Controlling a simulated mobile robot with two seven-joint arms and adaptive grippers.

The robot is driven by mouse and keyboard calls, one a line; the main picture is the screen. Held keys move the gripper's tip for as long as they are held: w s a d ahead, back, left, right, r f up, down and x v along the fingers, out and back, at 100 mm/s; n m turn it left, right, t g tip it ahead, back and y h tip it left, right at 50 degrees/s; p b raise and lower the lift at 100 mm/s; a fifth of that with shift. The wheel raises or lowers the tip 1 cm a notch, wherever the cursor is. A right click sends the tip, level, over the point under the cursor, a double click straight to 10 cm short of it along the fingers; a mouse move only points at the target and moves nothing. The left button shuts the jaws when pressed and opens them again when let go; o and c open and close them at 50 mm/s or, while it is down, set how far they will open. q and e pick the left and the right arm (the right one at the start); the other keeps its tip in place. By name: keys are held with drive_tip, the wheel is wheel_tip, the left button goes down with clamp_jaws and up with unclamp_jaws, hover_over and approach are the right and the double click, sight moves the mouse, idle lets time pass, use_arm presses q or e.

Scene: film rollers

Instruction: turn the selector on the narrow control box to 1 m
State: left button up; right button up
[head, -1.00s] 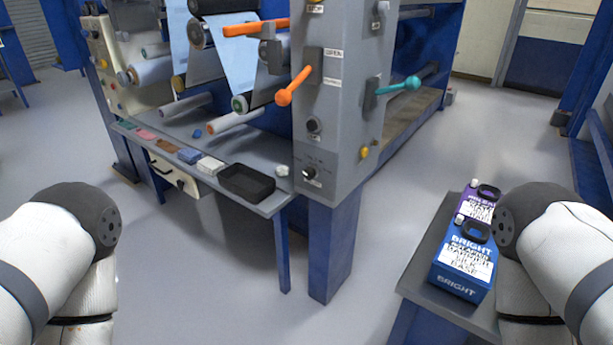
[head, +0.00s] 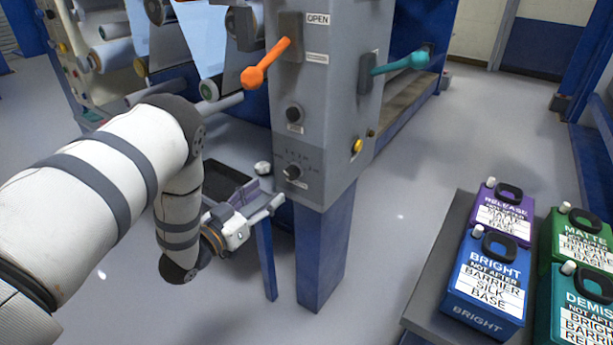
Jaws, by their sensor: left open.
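The narrow grey control box (head: 318,125) stands upright in the middle of the head view on a blue post. Its selector (head: 292,172), a small dark knob with a light mark, sits low on the front face. Small markings surround the selector, too small to read, so I cannot tell its setting. My left gripper (head: 266,194) is open and empty, just left of and a little below the selector in the picture, apparently apart from it. My right gripper is not in view.
An orange lever (head: 266,63), a teal lever (head: 402,60) and another dark knob (head: 294,114) are on the box. A black tray (head: 226,176) lies on the shelf behind my left gripper. Several labelled jugs, including a blue jug (head: 487,280), stand at lower right.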

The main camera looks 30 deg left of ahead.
sight(289, 177)
use_arm(q)
drive_tip(key=w, duration=0.6)
drive_tip(key=w+b, duration=0.1)
drive_tip(key=w, duration=0.2)
drive_tip(key=shift+w+d+f, duration=0.1)
drive_tip(key=shift+d, duration=0.3)
drive_tip(key=c, duration=1.1)
